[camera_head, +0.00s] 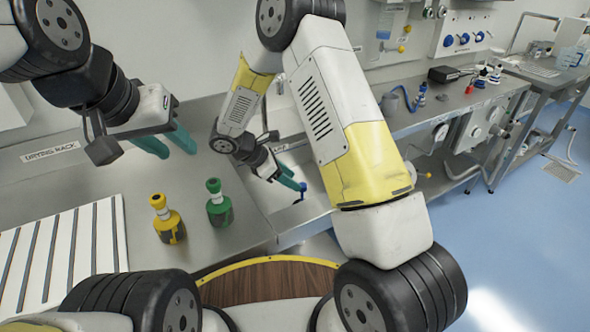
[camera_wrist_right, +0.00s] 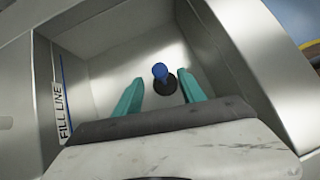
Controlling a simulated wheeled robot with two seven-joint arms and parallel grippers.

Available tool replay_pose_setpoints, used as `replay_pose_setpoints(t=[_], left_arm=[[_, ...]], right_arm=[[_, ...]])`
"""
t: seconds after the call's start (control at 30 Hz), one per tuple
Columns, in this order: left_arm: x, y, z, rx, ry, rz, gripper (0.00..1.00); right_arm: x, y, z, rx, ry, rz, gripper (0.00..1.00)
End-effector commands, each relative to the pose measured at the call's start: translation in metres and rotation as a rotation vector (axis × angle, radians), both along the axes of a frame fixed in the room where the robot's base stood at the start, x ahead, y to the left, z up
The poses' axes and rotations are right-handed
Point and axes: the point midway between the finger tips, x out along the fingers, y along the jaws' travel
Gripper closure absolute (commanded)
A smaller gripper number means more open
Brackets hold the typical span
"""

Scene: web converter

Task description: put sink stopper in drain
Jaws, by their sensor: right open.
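The sink stopper (camera_wrist_right: 160,73) has a blue knob on a round black base and stands upright on the floor of the metal sink (camera_wrist_right: 110,70). In the head view its blue part (camera_head: 303,187) shows beside my right gripper (camera_head: 297,187). My right gripper (camera_wrist_right: 161,90) is open, with its teal fingers apart and pointing down at the stopper. The stopper shows between the fingertips in the picture, and I see no grip on it. No separate drain opening is visible; I cannot tell whether the base covers it. My left gripper (camera_head: 179,153) is open and empty above the counter.
A yellow-topped bottle (camera_head: 168,222) and a green-topped bottle (camera_head: 219,208) stand on the counter left of the sink. A striped white drying rack (camera_head: 70,250) lies further left. A "FILL LINE" label (camera_wrist_right: 62,112) marks the sink wall. A wooden round surface (camera_head: 270,283) is in front.

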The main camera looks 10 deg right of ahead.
Motion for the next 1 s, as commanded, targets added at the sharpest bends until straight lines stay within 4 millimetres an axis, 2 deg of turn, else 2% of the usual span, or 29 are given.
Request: replay_pose_setpoints(t=[0.1, 0.23, 0.37, 0.47, 0.7, 1.0], left_arm=[[0.000, 0.000, 0.000, 0.000, 0.000, 0.000, 0.64], [0.000, 0.000, 0.000, 0.000, 0.000, 0.000, 0.64], [0.000, 0.000, 0.000, 0.000, 0.000, 0.000, 0.64], [0.000, 0.000, 0.000, 0.000, 0.000, 0.000, 0.64], [0.000, 0.000, 0.000, 0.000, 0.000, 0.000, 0.64], [0.000, 0.000, 0.000, 0.000, 0.000, 0.000, 0.64]], right_arm=[[-0.002, 0.012, 0.013, 0.000, -0.002, 0.002, 0.52], [-0.003, 0.018, 0.022, 0.004, -0.003, -0.004, 0.52], [-0.008, 0.012, 0.040, 0.035, -0.028, -0.055, 0.52], [-0.016, -0.002, 0.068, 0.097, -0.077, -0.151, 0.52], [-0.059, -0.037, 0.143, 0.316, -0.239, -0.475, 0.52], [-0.124, -0.064, 0.213, 0.627, -0.442, -0.883, 0.52]])
